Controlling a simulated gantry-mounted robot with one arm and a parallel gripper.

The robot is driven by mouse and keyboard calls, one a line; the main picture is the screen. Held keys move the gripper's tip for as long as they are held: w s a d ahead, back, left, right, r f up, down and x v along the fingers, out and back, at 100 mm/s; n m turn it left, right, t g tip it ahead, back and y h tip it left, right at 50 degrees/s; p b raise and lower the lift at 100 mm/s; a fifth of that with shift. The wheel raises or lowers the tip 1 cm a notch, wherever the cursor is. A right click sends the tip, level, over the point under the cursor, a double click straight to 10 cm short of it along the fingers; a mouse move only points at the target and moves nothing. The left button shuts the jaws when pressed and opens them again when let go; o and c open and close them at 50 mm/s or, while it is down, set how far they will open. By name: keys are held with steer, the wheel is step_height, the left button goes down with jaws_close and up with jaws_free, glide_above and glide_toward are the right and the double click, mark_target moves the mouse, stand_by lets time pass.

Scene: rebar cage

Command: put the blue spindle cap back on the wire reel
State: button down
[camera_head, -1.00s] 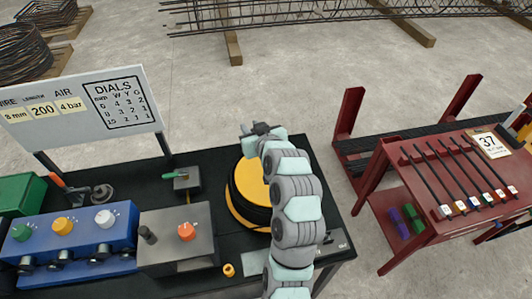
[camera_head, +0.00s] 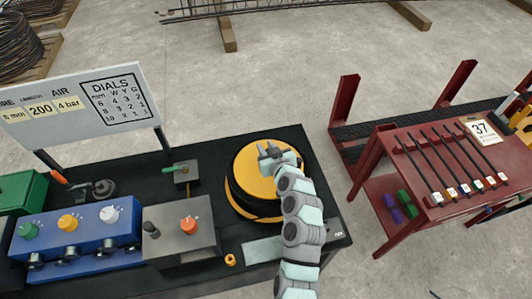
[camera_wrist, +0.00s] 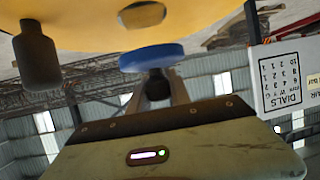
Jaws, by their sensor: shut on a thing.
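The wire reel (camera_head: 250,172) lies flat on the dark bench, a yellow disc with black wire around its rim. In the wrist view its yellow face (camera_wrist: 80,22) fills the top, with a dark opening (camera_wrist: 142,15) in it. The blue spindle cap (camera_wrist: 152,57) shows as a blue disc with a dark knob, in front of my gripper and close to that opening, apparently apart from it. My gripper (camera_head: 268,151) is over the reel and shut on the cap, its fingers partly hidden in the wrist view. The cap is hidden in the head view.
A grey box (camera_head: 183,232) with an orange knob and a blue dial box (camera_head: 75,238) stand left of the reel. A sign (camera_head: 85,102) rises behind them. A small yellow ring (camera_head: 230,260) lies in front. A red rod rack (camera_head: 450,170) stands right.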

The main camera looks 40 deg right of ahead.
steer(key=shift+f, duration=1.95)
steer(key=shift+f, duration=0.1)
steer(key=shift+f, duration=0.1)
steer(key=c, duration=1.2)
jaws_free()
steer(key=shift+r, duration=0.25)
steer(key=shift+s+a+r, duration=0.1)
steer(key=shift+s+r, duration=0.05)
steer(key=shift+s, duration=0.25)
steer(key=b+v, duration=0.2)
steer(key=v, duration=0.9)
